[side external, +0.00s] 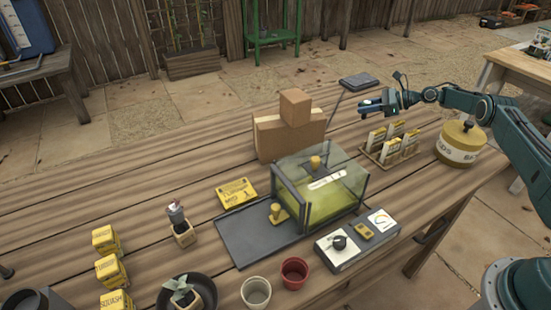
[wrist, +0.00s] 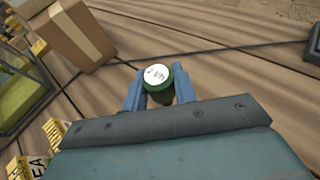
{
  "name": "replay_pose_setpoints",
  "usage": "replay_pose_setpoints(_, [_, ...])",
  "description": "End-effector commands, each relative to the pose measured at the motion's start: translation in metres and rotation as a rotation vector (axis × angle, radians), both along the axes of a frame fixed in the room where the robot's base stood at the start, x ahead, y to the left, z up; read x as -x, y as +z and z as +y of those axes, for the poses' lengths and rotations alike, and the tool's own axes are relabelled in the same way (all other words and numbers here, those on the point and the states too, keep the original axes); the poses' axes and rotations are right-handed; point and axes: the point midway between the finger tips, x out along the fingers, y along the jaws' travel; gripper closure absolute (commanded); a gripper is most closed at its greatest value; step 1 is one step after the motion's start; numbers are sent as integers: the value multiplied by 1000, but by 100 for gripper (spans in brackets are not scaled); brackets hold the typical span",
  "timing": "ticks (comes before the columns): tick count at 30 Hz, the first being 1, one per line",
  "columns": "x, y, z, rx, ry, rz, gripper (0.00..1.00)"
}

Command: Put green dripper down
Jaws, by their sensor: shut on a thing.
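My gripper (side external: 371,105) is above the right back part of the wooden table in the side view, behind the rack of seed packets. In the wrist view my gripper (wrist: 159,76) has its two blue fingers shut on the green dripper (wrist: 158,94), a dark green round piece with a white, marked top. One finger is on each side of it. In the side view the dripper cannot be made out clearly at the fingers. Whether its underside touches the table cannot be told.
A cardboard box (side external: 275,137) with a smaller block (side external: 295,106) on top stands left of my gripper. A clear-walled bin (side external: 337,200), a seed-packet rack (side external: 375,157) and a yellow tin (side external: 461,143) are nearer. A dark flat item (side external: 359,81) lies behind. Bare planks surround the gripper.

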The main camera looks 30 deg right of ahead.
Motion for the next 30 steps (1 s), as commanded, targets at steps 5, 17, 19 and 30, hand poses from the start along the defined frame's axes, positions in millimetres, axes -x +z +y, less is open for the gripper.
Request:
replay_pose_setpoints(5, [0,-2,0,1,0,-2,97])
replay_pose_setpoints(17, [0,-8,0,0,0,0,97])
replay_pose_setpoints(19, [0,-9,0,0,0,0,97])
replay_pose_setpoints(30, [0,-14,0,1,0,-1,97])
